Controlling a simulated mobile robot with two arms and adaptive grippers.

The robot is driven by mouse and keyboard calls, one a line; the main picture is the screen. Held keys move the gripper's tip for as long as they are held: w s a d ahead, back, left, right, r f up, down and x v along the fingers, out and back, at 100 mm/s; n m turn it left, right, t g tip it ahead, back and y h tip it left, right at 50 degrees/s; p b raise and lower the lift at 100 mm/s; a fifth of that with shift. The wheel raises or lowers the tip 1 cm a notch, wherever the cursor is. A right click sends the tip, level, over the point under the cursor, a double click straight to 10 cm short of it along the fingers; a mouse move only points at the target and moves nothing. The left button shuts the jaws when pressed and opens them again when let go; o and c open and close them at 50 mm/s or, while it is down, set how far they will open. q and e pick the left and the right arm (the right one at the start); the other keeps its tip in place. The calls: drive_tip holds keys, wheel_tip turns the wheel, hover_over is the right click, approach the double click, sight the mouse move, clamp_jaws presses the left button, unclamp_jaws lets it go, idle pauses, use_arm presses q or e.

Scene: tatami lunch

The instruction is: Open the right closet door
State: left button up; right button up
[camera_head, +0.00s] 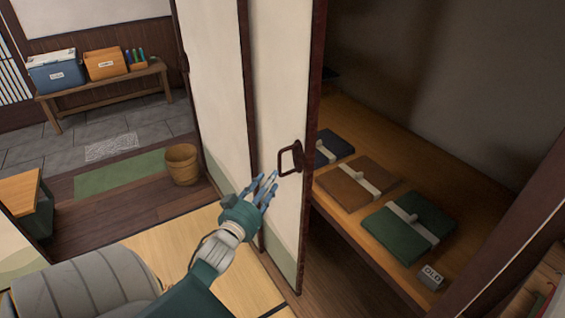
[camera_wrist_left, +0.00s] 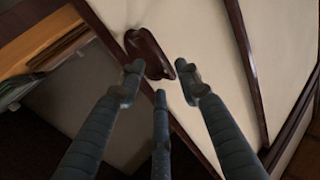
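The closet door (camera_head: 282,90) is a cream panel with a dark wood frame. A dark loop handle (camera_head: 290,158) sits near its right edge. To the right of this edge the closet stands uncovered, with its shelf in view. My left gripper (camera_head: 268,183) is just left of and below the handle, its fingers spread and pointing at it. In the left wrist view the handle (camera_wrist_left: 147,52) lies just beyond the open fingertips (camera_wrist_left: 158,75). I cannot tell whether a finger touches it. My right gripper is not in view.
Several wrapped bundles, including a brown one (camera_head: 350,184) and a green one (camera_head: 402,228), lie on the closet shelf. A small grey labelled box (camera_head: 430,277) is at its front edge. A waste basket (camera_head: 182,164) and a bench (camera_head: 105,86) stand at left.

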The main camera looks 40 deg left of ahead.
sight(281, 165)
use_arm(q)
drive_tip(key=p+x, duration=0.1)
drive_tip(key=x, duration=0.8)
drive_tip(key=shift+w, duration=0.25)
drive_tip(key=shift+c, duration=0.3)
clamp_jaws()
